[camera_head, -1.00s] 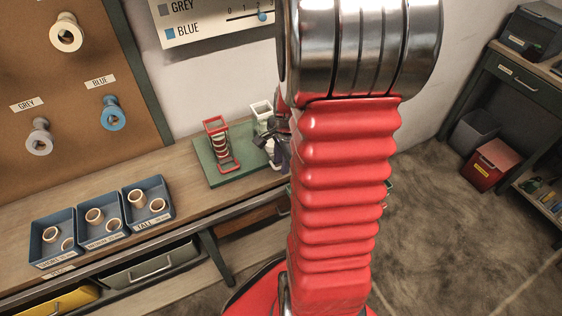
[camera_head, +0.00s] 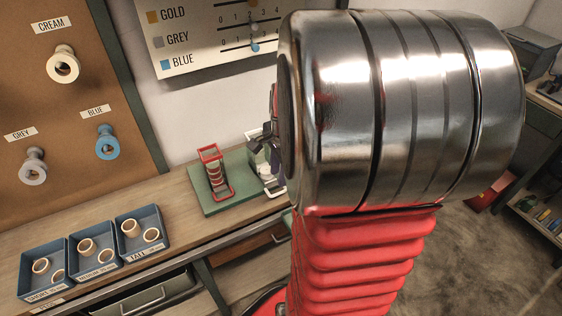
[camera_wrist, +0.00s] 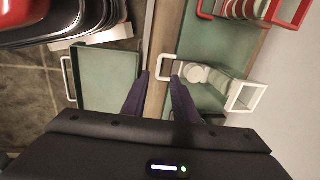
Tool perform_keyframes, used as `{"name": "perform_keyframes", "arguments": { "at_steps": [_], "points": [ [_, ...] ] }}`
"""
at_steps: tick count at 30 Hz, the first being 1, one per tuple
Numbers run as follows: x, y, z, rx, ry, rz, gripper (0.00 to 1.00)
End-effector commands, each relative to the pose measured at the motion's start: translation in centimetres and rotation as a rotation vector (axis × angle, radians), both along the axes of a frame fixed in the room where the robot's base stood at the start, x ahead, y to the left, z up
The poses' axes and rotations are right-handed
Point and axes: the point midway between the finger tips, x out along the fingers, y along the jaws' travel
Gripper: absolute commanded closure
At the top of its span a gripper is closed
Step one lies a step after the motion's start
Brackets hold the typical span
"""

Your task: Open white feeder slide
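The white feeder stands at the right end of a green base plate (camera_head: 205,200) on the bench. In the head view it is mostly hidden behind my gripper (camera_head: 262,150). In the wrist view the white feeder shows a square frame (camera_wrist: 246,97), pale round pieces beside it and a white looped slide handle (camera_wrist: 165,60) at the bench side. My gripper (camera_wrist: 161,80) is open, its two dark fingers apart. The handle lies at the fingertips, close to the right finger; I cannot tell whether they touch.
The red feeder (camera_head: 214,172) stands left of the white one. Blue trays (camera_head: 140,235) with rings sit on the bench. A pegboard (camera_head: 80,120) holds spools. A green tray or drawer (camera_wrist: 108,80) lies left of my fingers in the wrist view.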

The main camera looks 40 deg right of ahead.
Motion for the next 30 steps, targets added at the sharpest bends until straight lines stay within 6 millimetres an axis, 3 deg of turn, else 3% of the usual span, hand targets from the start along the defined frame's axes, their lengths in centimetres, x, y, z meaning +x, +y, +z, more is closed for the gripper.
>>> {"name": "perform_keyframes", "arguments": {
  "at_steps": [6, 10, 30],
  "points": [
    [-0.5, 0.1, 3.3, -0.003, -0.003, 0.0, 0.74],
    [-0.7, 0.1, 4.4, -0.003, -0.002, 0.0, 0.74],
    [-0.8, 0.2, 4.7, -0.002, -0.001, 0.002, 0.74]
  ]
}}
